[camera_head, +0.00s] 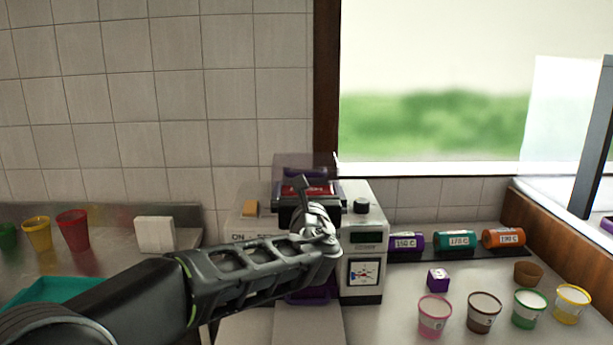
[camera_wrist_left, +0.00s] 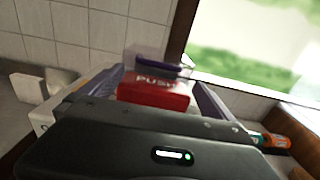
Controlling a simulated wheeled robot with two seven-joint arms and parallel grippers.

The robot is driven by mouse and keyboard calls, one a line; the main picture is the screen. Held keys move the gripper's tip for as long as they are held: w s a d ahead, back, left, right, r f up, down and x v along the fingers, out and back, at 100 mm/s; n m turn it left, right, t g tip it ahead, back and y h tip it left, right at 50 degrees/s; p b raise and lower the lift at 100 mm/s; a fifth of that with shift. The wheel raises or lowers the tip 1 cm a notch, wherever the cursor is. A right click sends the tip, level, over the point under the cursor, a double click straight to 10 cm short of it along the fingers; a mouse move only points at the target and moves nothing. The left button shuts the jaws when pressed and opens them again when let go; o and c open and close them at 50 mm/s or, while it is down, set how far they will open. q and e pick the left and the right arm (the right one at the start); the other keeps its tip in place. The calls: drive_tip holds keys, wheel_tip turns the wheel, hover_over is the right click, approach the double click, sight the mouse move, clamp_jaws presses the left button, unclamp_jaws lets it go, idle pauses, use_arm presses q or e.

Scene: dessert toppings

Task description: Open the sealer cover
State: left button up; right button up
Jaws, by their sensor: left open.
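The sealer (camera_head: 362,220) is a pale machine with a knob, a small display and a picture panel, standing against the tiled wall. Its see-through purplish cover (camera_head: 305,162) rises at the top back, behind a red block (camera_head: 306,189). In the left wrist view the clear cover (camera_wrist_left: 160,62) stands just beyond the red block marked PUSH (camera_wrist_left: 154,94). My left gripper (camera_head: 305,192) is open at the sealer's top front, its arm hiding much of the machine's front. I cannot tell whether it touches the cover. My right gripper is not in view.
Purple, teal and orange rolls (camera_head: 455,239) lie on a dark strip to the right. Coloured cups (camera_head: 73,230), a white block (camera_head: 154,234) and a teal tray (camera_head: 62,289) are at left.

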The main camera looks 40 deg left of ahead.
sight(307, 176)
use_arm(q)
drive_tip(key=p+x, duration=0.1)
drive_tip(key=x, duration=0.7)
drive_tip(key=shift+p, duration=0.35)
drive_tip(key=shift+s, duration=0.1)
drive_tip(key=shift+c, duration=0.2)
